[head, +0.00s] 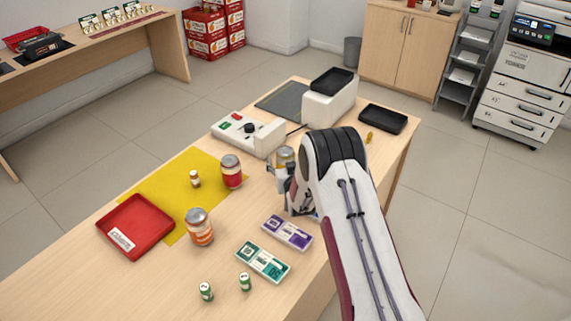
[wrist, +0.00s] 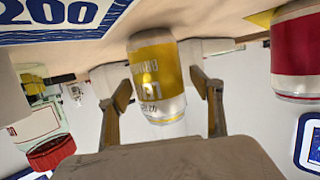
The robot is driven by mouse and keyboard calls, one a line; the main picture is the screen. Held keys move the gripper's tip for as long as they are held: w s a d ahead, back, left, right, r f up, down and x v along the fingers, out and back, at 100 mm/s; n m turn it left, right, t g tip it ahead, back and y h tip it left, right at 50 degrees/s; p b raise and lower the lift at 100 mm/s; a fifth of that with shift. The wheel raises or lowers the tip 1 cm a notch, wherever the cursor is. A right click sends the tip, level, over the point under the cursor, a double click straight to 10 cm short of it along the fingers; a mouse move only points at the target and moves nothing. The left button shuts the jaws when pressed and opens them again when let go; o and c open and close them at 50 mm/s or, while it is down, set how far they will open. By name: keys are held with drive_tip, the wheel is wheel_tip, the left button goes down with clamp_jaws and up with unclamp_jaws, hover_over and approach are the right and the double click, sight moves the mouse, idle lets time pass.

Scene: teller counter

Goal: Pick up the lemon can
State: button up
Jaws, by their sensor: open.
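The lemon can (wrist: 155,72) is yellow with a silver end. In the wrist view, where the counter appears along the top, it stands between the two fingers of my gripper (wrist: 165,92). The fingers are open, with a visible gap on either side of the can. In the head view the lemon can (head: 285,156) stands upright on the counter, partly hidden by my gripper (head: 284,178) and arm. My gripper is low over the counter, close beside the can.
A red can (head: 231,172) stands left of the lemon can, and an orange can (head: 199,228) farther forward. A white device (head: 240,132) is behind. A purple box (head: 287,232) and a green box (head: 263,261) lie in front. A red tray (head: 137,226) overlaps a yellow mat (head: 160,184).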

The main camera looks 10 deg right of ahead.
drive_tip(key=c, duration=1.5)
drive_tip(key=shift+c, duration=0.2)
drive_tip(key=shift+r, duration=0.2)
drive_tip(key=shift+r, duration=4.9)
